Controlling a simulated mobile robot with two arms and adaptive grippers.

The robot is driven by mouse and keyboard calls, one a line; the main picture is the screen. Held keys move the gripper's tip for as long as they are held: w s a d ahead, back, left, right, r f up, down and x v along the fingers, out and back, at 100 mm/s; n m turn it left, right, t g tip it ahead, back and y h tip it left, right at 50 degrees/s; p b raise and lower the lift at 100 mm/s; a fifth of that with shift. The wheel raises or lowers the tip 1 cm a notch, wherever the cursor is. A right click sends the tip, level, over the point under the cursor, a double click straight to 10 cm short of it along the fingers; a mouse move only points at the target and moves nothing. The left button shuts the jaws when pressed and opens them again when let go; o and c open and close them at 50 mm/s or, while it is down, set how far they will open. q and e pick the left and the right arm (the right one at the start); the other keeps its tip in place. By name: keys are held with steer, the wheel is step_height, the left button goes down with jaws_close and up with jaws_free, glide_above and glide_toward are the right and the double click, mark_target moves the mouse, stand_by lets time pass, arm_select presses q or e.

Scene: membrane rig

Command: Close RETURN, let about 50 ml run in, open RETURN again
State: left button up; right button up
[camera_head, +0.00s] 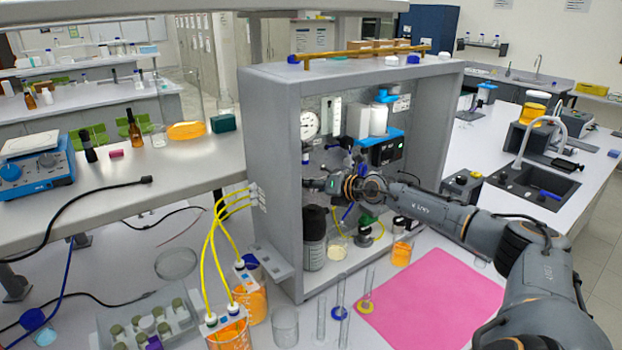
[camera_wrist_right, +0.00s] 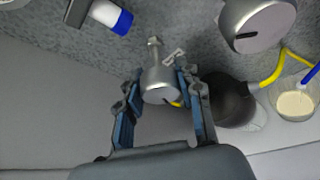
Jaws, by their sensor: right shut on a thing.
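My right gripper (camera_head: 316,185) reaches into the open front of the grey membrane rig cabinet (camera_head: 273,150). In the right wrist view, the right gripper (camera_wrist_right: 160,76) has its two fingers on either side of a silver valve knob (camera_wrist_right: 160,88) and is shut on it. A small label (camera_wrist_right: 173,57) sits beside the knob; its text cannot be read. In the head view the arm and gripper hide the knob. A beaker with cream liquid (camera_head: 337,250) stands on the cabinet floor and also shows in the right wrist view (camera_wrist_right: 294,106). My left gripper is not in view.
Orange-filled beakers (camera_head: 228,335) with yellow tubes stand at the front left. Slender glass cylinders (camera_head: 321,322) stand before the cabinet, near an empty beaker (camera_head: 285,328). A dark bottle (camera_head: 314,240) stands inside the cabinet, below the gripper.

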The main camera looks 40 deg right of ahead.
steer(key=shift+f+n+h+b, duration=0.25)
steer(key=shift+n+h+b, duration=0.25)
steer(key=shift+n+b, duration=0.3)
steer(key=shift+f+n+g+b, duration=0.1)
steer(key=shift+n+g+b, duration=0.3)
steer(key=shift+b, duration=0.7)
steer(key=shift+n+h+b, duration=0.4)
steer(key=shift+h+b, duration=0.2)
steer(key=shift+b, duration=0.2)
steer(key=o, duration=1.2)
steer(key=shift+r, duration=0.2)
steer(key=shift+r, duration=0.1)
